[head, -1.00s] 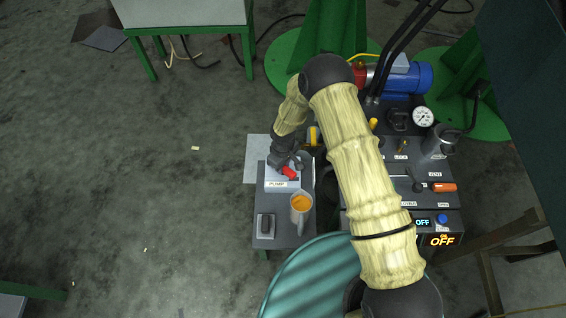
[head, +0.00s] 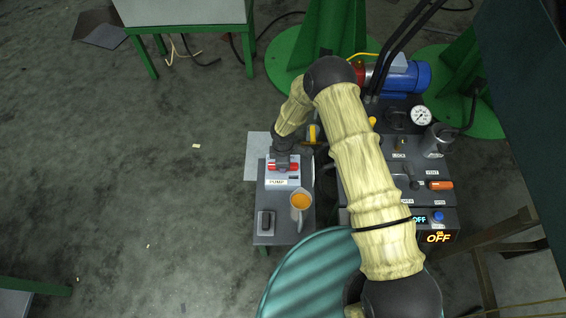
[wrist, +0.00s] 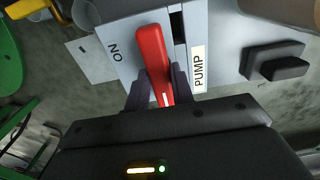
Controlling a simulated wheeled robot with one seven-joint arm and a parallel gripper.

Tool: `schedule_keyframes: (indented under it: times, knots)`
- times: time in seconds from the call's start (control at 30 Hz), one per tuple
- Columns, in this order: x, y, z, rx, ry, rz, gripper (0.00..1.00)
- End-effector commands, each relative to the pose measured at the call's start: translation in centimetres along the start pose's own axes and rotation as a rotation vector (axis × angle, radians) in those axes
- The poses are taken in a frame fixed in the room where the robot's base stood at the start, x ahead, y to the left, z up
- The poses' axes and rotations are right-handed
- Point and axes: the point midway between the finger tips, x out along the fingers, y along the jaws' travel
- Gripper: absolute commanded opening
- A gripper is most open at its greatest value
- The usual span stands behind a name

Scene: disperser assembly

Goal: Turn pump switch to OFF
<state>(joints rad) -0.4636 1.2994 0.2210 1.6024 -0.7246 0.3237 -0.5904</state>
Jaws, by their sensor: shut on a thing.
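The pump switch has a red handle (wrist: 151,55) on a light grey box (wrist: 110,50). In the wrist view "ON" is printed left of the handle and a "PUMP" label (wrist: 198,70) sits to its right; no "OFF" mark is visible. My gripper (wrist: 157,88) is shut on the handle, one dark finger on each side, near the end with the white mark. In the head view my gripper (head: 284,160) is over the box, and the red handle (head: 285,167) lies crosswise above the "PUMP" label.
A mug with orange contents (head: 300,200) stands close to the switch box on the small grey table (head: 285,235). A dark rocker-like block (head: 265,222) sits front left. The control panel (head: 395,200) with lit "OFF" displays is to the right. Open floor lies left.

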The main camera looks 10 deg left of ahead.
Motion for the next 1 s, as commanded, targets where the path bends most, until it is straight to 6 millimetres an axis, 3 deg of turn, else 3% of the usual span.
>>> schedule_keyframes:
  times: [0.4,0.43,0.5,0.53,0.83,1.0]
  knots:
    - [0.0,0.1,0.2,-0.011,-0.003,0.001,0.01]
    - [0.0,0.1,0.1,-0.011,-0.003,0.001,0.3]
    - [0.0,0.1,0.1,-0.011,-0.002,0.001,0.43]
    - [0.0,0.1,0.1,-0.011,-0.002,0.001,0.45]
    - [-0.1,0.0,0.0,-0.01,-0.001,0.001,0.45]
    - [-1.6,0.1,0.0,-0.01,0.0,0.001,0.45]
